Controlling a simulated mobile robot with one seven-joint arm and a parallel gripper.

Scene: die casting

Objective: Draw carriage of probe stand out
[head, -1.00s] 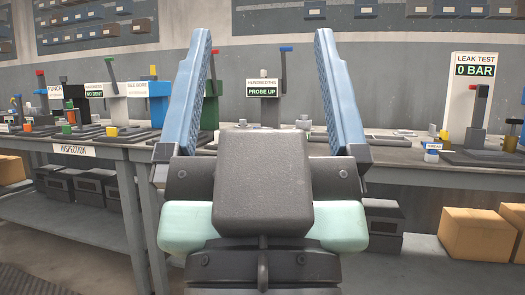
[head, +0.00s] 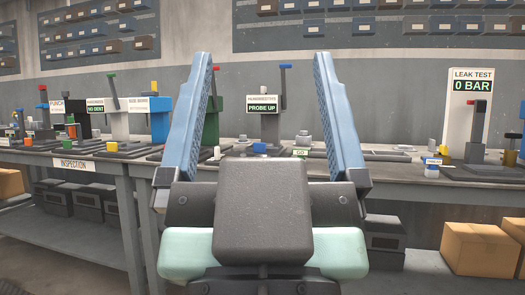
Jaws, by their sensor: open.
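The probe stand (head: 270,126) is a grey upright on the bench, with a sign reading PROBE UP (head: 263,104) and a lever with a blue knob (head: 285,67) at its top right. A small blue piece (head: 259,147) shows low at its front. I cannot tell which part is the carriage, as my gripper's body hides the stand's lower front. My gripper (head: 263,62) is open and empty, its two blue fingers pointing up and away. The stand shows between the fingers, beyond them and apart from them.
The grey bench (head: 400,176) runs across the view. A leak test stand (head: 470,125) reading 0 BAR stands at right. Several other test stands, including a blue one (head: 160,123), crowd the left. Cartons (head: 482,248) and dark bins (head: 85,205) sit on the shelf below.

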